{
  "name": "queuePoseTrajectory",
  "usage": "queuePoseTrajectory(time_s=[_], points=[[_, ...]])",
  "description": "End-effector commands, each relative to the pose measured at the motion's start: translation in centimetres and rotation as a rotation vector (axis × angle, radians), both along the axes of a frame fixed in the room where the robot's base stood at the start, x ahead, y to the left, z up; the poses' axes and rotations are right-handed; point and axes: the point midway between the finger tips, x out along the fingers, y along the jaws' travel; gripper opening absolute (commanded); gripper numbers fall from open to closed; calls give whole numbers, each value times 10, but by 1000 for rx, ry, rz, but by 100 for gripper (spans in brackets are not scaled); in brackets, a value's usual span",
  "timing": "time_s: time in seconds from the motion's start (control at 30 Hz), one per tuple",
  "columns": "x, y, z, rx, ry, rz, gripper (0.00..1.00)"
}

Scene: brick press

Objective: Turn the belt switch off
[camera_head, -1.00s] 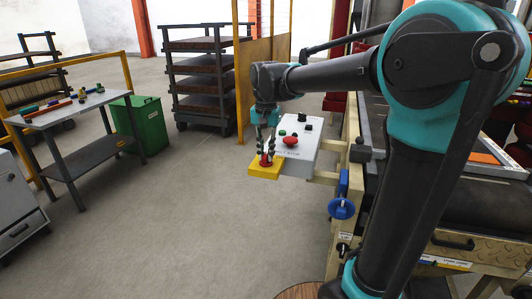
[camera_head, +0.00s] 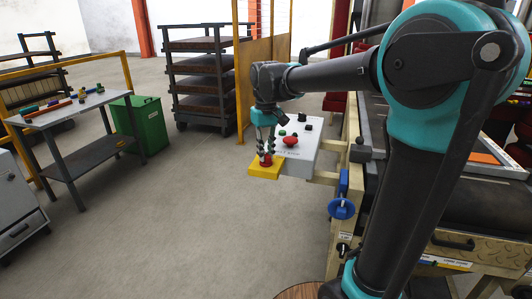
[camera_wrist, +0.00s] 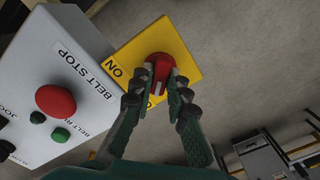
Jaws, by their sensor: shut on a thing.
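The belt switch is a red rotary knob (camera_wrist: 160,70) on a yellow plate (camera_wrist: 137,45), fixed beside a grey control box. The word ON shows on the plate in the wrist view. My gripper (camera_wrist: 164,80) is shut on the red knob, with one fingertip on each side of its grip. In the head view my gripper (camera_head: 266,155) points down onto the knob, over the yellow plate (camera_head: 262,171).
The control box (camera_wrist: 50,60) carries a red mushroom button (camera_wrist: 55,100) labelled BELT STOP, and green and black buttons beside it. A blue handwheel (camera_head: 341,208) sits below right of it. The floor to the left is free, up to a workbench (camera_head: 75,108) and green bin (camera_head: 142,125).

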Motion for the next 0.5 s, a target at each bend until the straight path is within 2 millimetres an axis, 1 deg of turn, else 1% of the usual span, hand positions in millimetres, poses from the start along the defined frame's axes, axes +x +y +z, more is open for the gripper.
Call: queuePoseTrajectory(time_s=[0.2, 0.5], points=[[0, 0, 0, 0, -1, 43, 0], [0, 0, 0, 0, -1, 51, 0]])
